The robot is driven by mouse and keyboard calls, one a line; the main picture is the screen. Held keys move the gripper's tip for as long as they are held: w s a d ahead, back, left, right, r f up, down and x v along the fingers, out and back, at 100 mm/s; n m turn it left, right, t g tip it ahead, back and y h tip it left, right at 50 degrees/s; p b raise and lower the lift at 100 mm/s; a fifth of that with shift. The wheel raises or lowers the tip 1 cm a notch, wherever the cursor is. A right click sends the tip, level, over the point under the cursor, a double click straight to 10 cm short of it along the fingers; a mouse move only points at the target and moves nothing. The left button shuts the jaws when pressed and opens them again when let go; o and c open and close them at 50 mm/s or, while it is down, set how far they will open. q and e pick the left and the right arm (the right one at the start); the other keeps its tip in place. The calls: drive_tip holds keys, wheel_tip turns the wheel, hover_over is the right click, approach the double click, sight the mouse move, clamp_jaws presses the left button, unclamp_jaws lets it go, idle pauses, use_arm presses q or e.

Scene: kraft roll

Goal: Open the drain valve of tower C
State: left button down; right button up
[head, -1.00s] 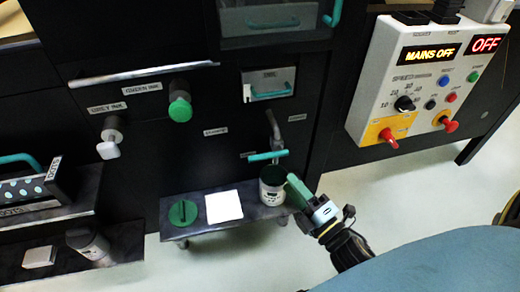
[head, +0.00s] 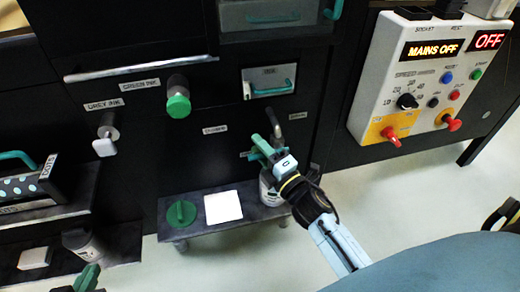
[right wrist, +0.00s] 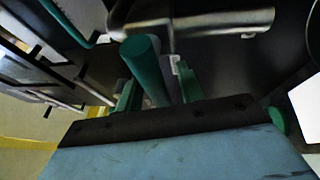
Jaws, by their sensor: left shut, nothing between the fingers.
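The drain valve's metal stem (head: 273,124) stands out from the black cabinet front. Its teal lever is mostly covered by my right gripper (head: 262,146) in the head view. In the right wrist view the teal lever (right wrist: 145,68) lies between the two green fingers of my right gripper (right wrist: 157,92), which stand apart; firm contact cannot be told. A white can (head: 268,188) stands below the valve, partly hidden by the gripper. My left gripper (head: 88,280) is shut and empty at the bottom left edge. Which tower the valve belongs to is not legible.
A low dark bench (head: 190,230) carries the can, a white sheet (head: 223,207) and a green lid (head: 181,213). Green (head: 178,104) and grey (head: 104,146) ink knobs are at left. A control box (head: 430,75) reading MAINS OFF is at right.

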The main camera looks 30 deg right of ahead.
clamp_jaws()
idle(0.3)
